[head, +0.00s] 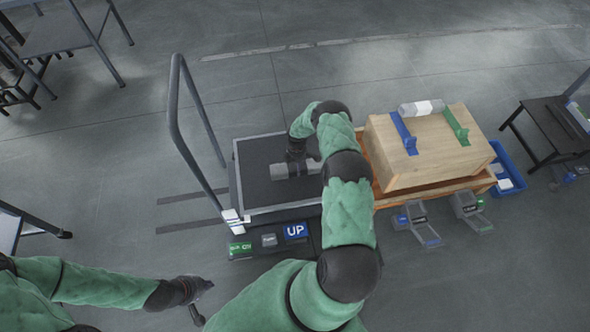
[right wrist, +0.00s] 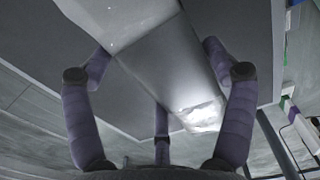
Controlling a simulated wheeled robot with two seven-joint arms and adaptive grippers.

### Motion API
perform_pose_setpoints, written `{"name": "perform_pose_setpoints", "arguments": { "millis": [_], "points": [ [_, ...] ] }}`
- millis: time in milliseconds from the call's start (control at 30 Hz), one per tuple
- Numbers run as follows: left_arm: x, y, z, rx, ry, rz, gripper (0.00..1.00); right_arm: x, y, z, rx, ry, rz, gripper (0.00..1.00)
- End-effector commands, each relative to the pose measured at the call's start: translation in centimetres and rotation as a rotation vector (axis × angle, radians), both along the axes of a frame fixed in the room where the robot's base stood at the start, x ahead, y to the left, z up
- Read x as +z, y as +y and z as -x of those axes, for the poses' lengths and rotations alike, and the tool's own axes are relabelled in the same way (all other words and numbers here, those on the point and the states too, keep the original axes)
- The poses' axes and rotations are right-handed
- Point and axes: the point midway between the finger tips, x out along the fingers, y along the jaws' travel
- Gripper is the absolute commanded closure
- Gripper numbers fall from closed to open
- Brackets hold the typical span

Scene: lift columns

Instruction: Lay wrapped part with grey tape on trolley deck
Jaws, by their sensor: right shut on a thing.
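The trolley handle (head: 175,100) rises at left. An UP sign (head: 296,231) is at the front.

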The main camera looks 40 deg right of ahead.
Motion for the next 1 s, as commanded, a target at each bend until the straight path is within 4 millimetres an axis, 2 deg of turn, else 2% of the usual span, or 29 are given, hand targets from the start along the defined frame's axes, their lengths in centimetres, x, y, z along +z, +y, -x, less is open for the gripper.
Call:
{"name": "perform_pose_setpoints", "arguments": {
  "millis": [167, 400, 800, 833, 867, 1000],
  "points": [
    [-0.6, 0.0, 0.0, 0.000, 0.000, 0.000, 1.00, -0.9, 0.2, -0.8, -0.001, -0.002, 0.000, 0.75],
    [-1.9, 0.0, 0.0, 0.000, 0.000, 0.000, 1.00, -3.9, 0.2, -0.9, -0.001, -0.002, 0.001, 0.75],
    [-1.8, 0.0, 0.0, 0.000, 0.000, 0.000, 1.00, -4.2, 0.2, -0.9, -0.001, -0.002, 0.001, 0.75],
    [-1.8, 0.0, 0.0, 0.000, 0.000, 0.000, 1.00, -4.3, 0.3, -0.8, 0.000, 0.000, -0.001, 0.10],
    [-1.8, 0.0, 0.0, 0.000, 0.000, 0.000, 1.00, -4.2, 0.3, -0.8, 0.000, 0.000, -0.001, 0.02],
    [-1.8, 0.0, 0.0, 0.000, 0.000, 0.000, 1.00, -4.2, 0.3, -0.8, 0.000, 0.000, 0.000, 0.00]
  ]
}}
